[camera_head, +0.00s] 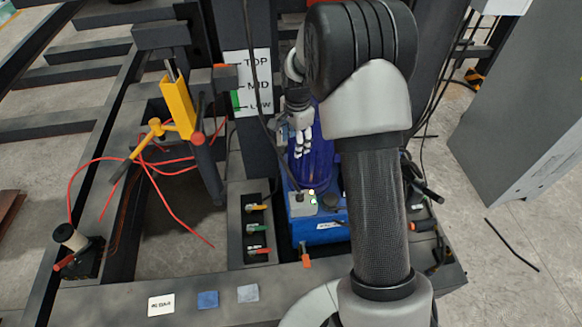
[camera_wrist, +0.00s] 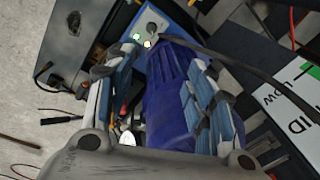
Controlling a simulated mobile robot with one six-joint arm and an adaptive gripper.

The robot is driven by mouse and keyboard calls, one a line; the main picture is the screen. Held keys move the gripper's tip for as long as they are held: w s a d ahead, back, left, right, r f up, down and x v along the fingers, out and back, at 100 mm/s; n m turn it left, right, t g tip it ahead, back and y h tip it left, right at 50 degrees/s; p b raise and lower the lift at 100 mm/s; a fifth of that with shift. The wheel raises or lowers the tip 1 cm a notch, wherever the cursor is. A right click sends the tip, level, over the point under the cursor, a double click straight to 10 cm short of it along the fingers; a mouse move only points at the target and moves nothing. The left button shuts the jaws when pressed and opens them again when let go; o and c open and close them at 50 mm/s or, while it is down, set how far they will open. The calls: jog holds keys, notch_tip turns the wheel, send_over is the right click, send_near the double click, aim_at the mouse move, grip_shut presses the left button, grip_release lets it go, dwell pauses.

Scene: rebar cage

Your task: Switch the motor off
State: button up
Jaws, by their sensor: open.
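The blue motor (camera_head: 300,166) stands upright on a blue base (camera_head: 318,237) beside the dark column. A small grey control box (camera_head: 300,204) sits at its front left, with a pale yellow light and a green light on it. In the wrist view the control box (camera_wrist: 151,22) shows a dark round switch, with the two lights at its lower edge. My gripper (camera_head: 303,153) is in front of the motor's upper part, above the control box. Its fingers are apart and empty, with the blue motor body (camera_wrist: 172,95) in view between them. I cannot tell whether they touch it.
A TOP/MID/LOW label (camera_head: 250,82) is on the column, and a dark cable hangs past it. A panel of coloured levers (camera_head: 257,230) stands left of the base. A yellow lever tool (camera_head: 179,108) and red hoses lie farther left. A grey cabinet (camera_head: 520,120) stands right.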

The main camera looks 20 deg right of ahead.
aim_at(300, 195)
jog(key=d+f+m+b, duration=0.1)
jog(key=f, duration=1)
jog(key=w+d+f+m+b, duration=0.1)
jog(key=f+m, duration=0.1)
jog(key=f, duration=0.9)
jog(key=w+d+f+m+g+b, duration=0.1)
jog(key=f, duration=1.1)
jog(key=shift+d+m+b, duration=0.1)
jog(key=shift+m+b, duration=0.2)
jog(key=shift+m, duration=0.1)
jog(key=shift+c, duration=0.3)
jog(key=c, duration=1)
